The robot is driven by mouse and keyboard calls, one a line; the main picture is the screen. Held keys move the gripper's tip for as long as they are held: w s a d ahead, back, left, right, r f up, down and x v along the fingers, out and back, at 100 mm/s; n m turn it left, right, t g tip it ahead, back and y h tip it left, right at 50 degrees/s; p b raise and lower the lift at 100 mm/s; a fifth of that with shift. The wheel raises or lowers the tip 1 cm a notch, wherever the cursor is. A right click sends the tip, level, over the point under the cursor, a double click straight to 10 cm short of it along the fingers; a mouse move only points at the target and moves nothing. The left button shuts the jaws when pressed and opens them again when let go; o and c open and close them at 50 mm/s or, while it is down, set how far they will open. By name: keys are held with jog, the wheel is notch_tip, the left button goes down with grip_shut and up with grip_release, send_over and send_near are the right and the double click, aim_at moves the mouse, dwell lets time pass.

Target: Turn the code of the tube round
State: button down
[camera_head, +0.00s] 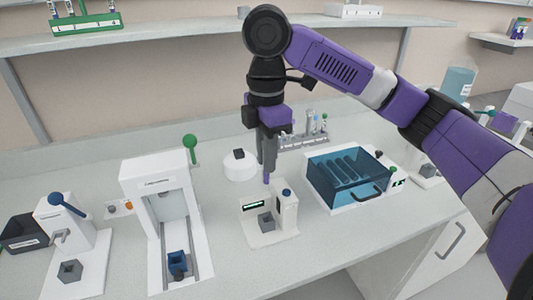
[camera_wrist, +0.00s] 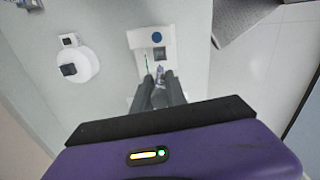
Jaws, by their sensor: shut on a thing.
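My gripper (camera_head: 268,160) points straight down and is shut on a tube (camera_head: 267,179). Only a small purple part of the tube shows below the fingers. In the wrist view the tube (camera_wrist: 160,72) is a small purplish shape between the fingertips. I cannot make out its code. The tube is above the back part of a small white reader (camera_head: 265,236), which has a dark screen with green marks, a grey square socket (camera_head: 266,222) and a blue button. The reader also shows in the wrist view (camera_wrist: 139,39), just beyond the fingertips.
A white round device (camera_head: 239,172) with a black square top stands behind the reader to the left. A white press (camera_head: 160,195) with a green-knobbed lever stands left. A blue-lidded box (camera_head: 345,180) stands right. A rack of tubes (camera_head: 304,139) is at the back. Bare bench lies around the reader.

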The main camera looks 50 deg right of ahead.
jog(key=shift+f+b, duration=3.6)
jog(key=shift+f, duration=3.65)
jog(key=n, duration=0.7)
jog(key=shift+n, duration=0.4)
jog(key=shift+f, duration=0.15)
jog(key=c, duration=1.3)
grip_release()
jog(key=shift+o, duration=0.2)
